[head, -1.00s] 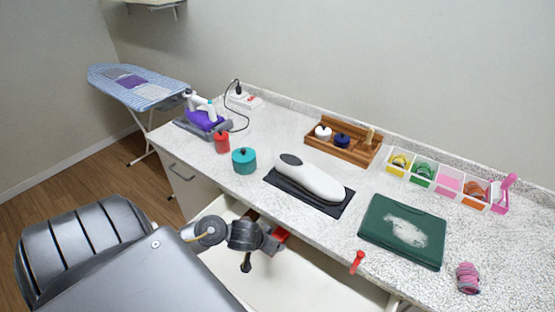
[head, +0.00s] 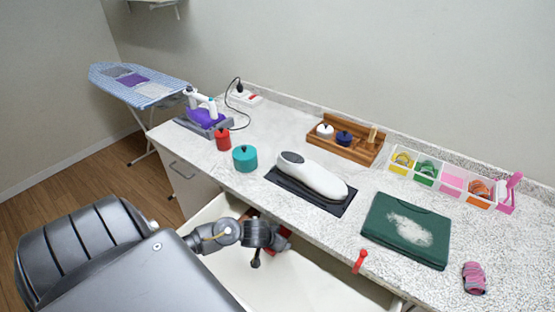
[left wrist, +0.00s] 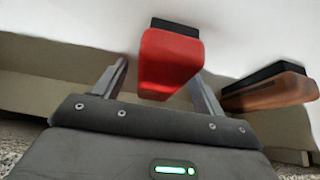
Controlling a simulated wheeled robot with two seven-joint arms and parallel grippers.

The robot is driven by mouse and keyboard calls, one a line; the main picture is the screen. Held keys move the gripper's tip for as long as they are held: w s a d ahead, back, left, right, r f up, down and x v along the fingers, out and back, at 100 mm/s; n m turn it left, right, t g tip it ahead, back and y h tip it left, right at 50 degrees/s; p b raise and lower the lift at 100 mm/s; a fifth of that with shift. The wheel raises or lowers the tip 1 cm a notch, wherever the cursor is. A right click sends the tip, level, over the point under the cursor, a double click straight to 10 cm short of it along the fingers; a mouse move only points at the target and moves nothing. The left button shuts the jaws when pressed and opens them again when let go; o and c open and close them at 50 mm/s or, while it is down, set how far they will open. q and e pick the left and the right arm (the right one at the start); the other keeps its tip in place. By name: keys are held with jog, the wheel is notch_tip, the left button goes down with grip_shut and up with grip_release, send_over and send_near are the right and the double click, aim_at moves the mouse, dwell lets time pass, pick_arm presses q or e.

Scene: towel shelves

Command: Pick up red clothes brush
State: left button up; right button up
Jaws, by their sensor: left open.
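The red clothes brush (left wrist: 170,62), a red block with a dark bristle side, lies in the open drawer (head: 300,287). In the left wrist view it sits between the two spread fingers of my left gripper (left wrist: 158,80), which is open and not closed on it. In the head view my left gripper (head: 268,238) reaches down into the drawer and hides most of the red brush (head: 284,239). My right gripper is not in view.
A wooden brush with dark bristles (left wrist: 270,90) lies close to the right finger in the drawer. The countertop above holds a teal pot (head: 245,159), a white appliance on a dark mat (head: 312,178) and a green folded cloth (head: 405,230). The drawer's right part looks clear.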

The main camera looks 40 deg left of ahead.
pick_arm(q)
jog(key=c, duration=1.1)
jog(key=shift+s+r, duration=0.3)
jog(key=shift+r, duration=0.1)
jog(key=s+d+r, duration=0.1)
jog(key=s+r, duration=0.6)
jog(key=s, duration=0.6)
jog(key=shift+s+d+r, duration=0.15)
jog(key=shift+d, duration=0.1)
